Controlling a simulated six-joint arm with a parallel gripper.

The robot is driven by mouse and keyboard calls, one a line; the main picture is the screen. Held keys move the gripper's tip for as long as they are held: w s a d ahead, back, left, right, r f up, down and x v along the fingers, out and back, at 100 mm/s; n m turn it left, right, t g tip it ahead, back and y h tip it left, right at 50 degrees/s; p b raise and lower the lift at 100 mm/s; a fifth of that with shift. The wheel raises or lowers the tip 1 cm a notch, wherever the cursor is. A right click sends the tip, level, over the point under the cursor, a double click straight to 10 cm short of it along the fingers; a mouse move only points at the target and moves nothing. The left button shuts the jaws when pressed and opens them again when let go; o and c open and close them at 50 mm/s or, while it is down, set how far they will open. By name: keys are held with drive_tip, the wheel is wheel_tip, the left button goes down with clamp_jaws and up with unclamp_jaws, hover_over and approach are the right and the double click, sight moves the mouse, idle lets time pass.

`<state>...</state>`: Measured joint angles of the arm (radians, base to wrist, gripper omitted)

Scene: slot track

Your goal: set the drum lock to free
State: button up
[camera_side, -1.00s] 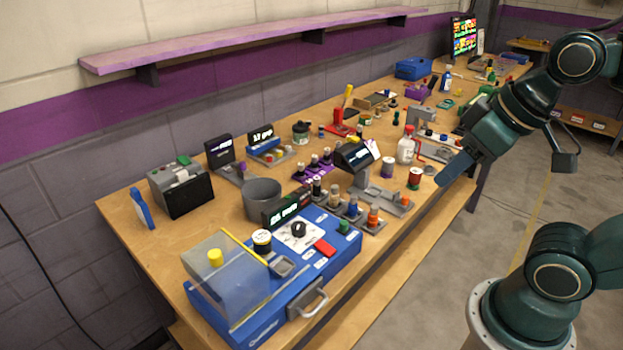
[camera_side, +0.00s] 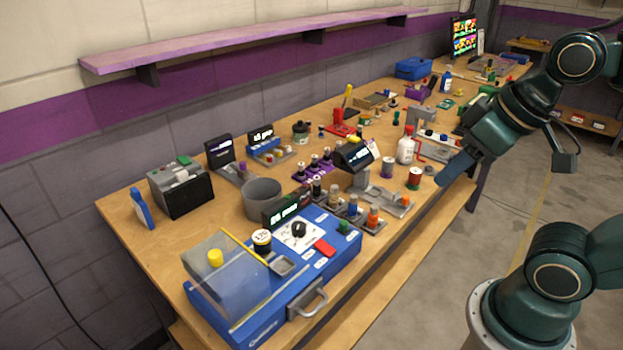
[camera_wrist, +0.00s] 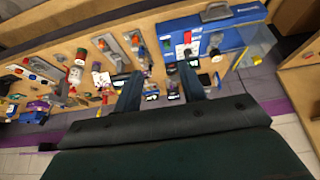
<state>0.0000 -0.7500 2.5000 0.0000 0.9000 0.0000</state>
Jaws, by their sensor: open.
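A blue machine (camera_side: 340,247) stands at the near end of the bench, with a clear cover (camera_side: 228,277) over its left part. Its top carries a black knob (camera_side: 298,230) on a white dial plate and a red lever or tab (camera_side: 325,248). I cannot tell which part is the drum lock, and the labels are too small to read. My gripper (camera_side: 453,170) is beyond the bench's front edge, well apart from the machine. In the wrist view its two fingers (camera_wrist: 160,85) are spread with nothing held, and the blue machine (camera_wrist: 228,38) shows at the upper right.
A grey cup (camera_side: 263,199), a black-and-grey box (camera_side: 181,187) and small displays stand behind the machine. Several small cylinders in holders, a white bottle (camera_side: 405,150) and a red-banded spool (camera_side: 415,178) crowd the bench middle. Space in front of the bench is free.

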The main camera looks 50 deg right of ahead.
drive_tip(key=shift+c, duration=0.2)
idle(0.3)
drive_tip(key=n+g, duration=0.3)
drive_tip(key=g, duration=0.3)
hover_over(345, 223)
wheel_tip(345, 223, down, 7)
drive_tip(key=shift+r, duration=0.1)
wheel_tip(345, 223, down, 14)
drive_tip(key=shift+r, duration=0.1)
idle(0.6)
clamp_jaws()
